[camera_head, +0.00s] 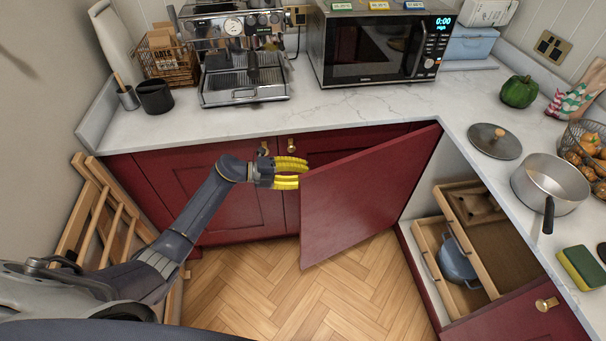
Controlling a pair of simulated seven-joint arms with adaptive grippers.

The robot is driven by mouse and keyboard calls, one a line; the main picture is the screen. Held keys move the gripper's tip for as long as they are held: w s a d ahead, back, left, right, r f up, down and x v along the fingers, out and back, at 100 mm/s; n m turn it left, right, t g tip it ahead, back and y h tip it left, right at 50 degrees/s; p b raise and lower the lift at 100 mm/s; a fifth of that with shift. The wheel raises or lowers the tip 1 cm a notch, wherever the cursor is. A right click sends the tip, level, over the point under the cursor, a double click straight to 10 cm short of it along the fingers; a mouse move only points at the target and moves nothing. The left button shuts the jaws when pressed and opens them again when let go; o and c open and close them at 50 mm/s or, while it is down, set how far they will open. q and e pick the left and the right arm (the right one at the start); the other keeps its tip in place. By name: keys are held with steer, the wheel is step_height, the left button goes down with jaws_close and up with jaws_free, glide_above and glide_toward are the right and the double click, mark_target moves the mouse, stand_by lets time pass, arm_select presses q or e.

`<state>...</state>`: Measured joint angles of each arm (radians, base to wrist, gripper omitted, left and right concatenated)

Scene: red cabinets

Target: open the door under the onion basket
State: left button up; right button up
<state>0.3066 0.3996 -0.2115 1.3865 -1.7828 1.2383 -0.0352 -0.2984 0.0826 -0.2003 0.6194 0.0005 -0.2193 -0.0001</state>
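The onion basket (585,150) is a wire basket of round brownish-orange items on the right counter. Under that counter, a cabinet stands open, showing wooden pull-out drawers (470,240). A red door (362,195) stands swung out from the corner end of this opening, across the front of the back cabinets. Another red panel with a brass knob (546,304) is at the lower right. My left gripper (287,173) has yellow fingers with a narrow gap and nothing visible between them. Its tips are at the red door's free edge; contact cannot be told. My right gripper is out of view.
A blue pot (457,260) sits in the lower drawer. A saucepan (550,184), a lid (494,141) and a sponge (582,268) lie on the right counter. A wooden rack (100,215) stands at left. The wooden floor (290,290) is clear.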

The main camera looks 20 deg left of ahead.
arm_select(q)
steer(key=v, duration=1.1)
steer(key=shift+a, duration=0.15)
step_height(320, 180, down, 18)
steer(key=s+a+n+t+y, duration=0.2)
steer(key=n+t+y, duration=0.2)
steer(key=n+t, duration=0.5)
steer(key=s+a+f+n+g+y, duration=0.1)
steer(key=s+f+n+g+y, duration=0.15)
steer(key=s+f+n, duration=0.45)
steer(key=s+a+f+n+g+y, duration=0.1)
steer(key=s+a+f+n+y, duration=0.2)
steer(key=f, duration=0.8)
steer(key=s+d+f+n+g+y, duration=0.2)
steer(key=s+f+n+g+y, duration=0.2)
steer(key=s+f, duration=1.2)
steer(key=s+d+f+n+g, duration=0.1)
steer(key=s+d+g, duration=0.1)
steer(key=s, duration=0.7)
steer(key=s+d+f+n+g, duration=0.1)
steer(key=s+d+f+g, duration=0.1)
steer(key=s, duration=0.6)
steer(key=s+d+f+n+g, duration=0.1)
steer(key=s+d+f+g, duration=0.1)
steer(key=s, duration=0.7)
steer(key=shift+s+f, duration=0.2)
steer(key=shift+s, duration=0.1)
